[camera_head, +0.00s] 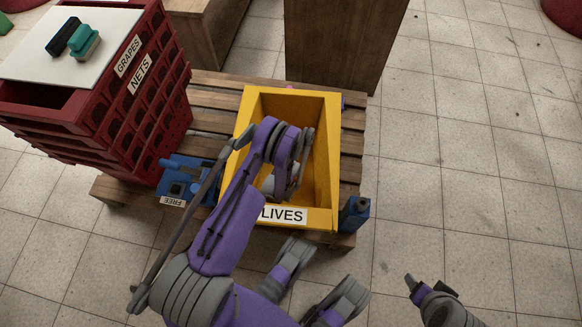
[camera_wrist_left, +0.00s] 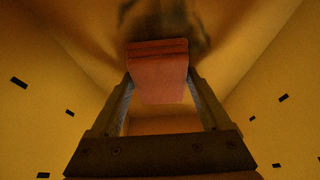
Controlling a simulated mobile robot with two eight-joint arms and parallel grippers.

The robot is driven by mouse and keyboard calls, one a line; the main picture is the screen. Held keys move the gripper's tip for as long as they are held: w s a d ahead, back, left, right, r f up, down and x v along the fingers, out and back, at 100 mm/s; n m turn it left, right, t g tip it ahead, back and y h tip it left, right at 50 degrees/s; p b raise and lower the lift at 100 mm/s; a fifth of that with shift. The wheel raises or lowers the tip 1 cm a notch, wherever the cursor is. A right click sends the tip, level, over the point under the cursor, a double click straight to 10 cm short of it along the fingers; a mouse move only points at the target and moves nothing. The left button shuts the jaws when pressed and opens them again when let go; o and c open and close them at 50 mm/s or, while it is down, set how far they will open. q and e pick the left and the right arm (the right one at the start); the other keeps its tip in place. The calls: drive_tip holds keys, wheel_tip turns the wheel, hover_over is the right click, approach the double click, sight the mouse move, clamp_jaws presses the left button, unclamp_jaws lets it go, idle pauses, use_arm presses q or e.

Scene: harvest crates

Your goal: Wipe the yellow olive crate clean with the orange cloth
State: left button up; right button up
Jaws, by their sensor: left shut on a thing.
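The yellow olive crate (camera_head: 332,150) stands on a wooden pallet, its label partly hidden by my arm and reading "LIVES". My left arm reaches down into the crate, and its gripper is largely hidden in the head view. In the left wrist view my left gripper (camera_wrist_left: 161,100) is shut on the orange cloth (camera_wrist_left: 160,80), inside the yellow walls (camera_wrist_left: 270,60). A dark smudge (camera_wrist_left: 165,18) shows on the yellow surface just beyond the cloth. My right gripper (camera_head: 411,282) shows at the lower right of the head view, away from the crate; its jaw opening is unclear.
Dark red stacked crates (camera_head: 165,95) labelled grapes and nets stand left, with a white board (camera_head: 100,30) on top holding a black and a teal item. Blue objects (camera_head: 190,180) (camera_head: 355,214) flank the olive crate. Brown wooden boxes (camera_head: 340,45) stand behind. Tiled floor is clear at right.

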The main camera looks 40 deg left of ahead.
use_arm(q)
drive_tip(key=shift+f+b, duration=0.15)
drive_tip(key=shift+b, duration=0.15)
drive_tip(key=shift+w+a, duration=0.6)
drive_tip(key=shift+w, duration=0.3)
drive_tip(key=shift+w+a+f, duration=0.1)
drive_tip(key=shift+w+a, duration=0.25)
drive_tip(key=shift+w, duration=0.15)
drive_tip(key=shift+c, duration=0.6)
drive_tip(key=shift+w+a, duration=0.7)
drive_tip(key=shift+w, duration=0.4)
drive_tip(key=shift+w+a, duration=0.75)
drive_tip(key=shift+w, duration=0.3)
drive_tip(key=shift+w+a, duration=0.7)
drive_tip(key=shift+w, duration=0.4)
drive_tip(key=shift+r, duration=0.2)
drive_tip(key=shift+r+p, duration=1.3)
drive_tip(key=shift+r, duration=1.7)
drive_tip(key=shift+r+p, duration=0.65)
drive_tip(key=shift+r, duration=0.8)
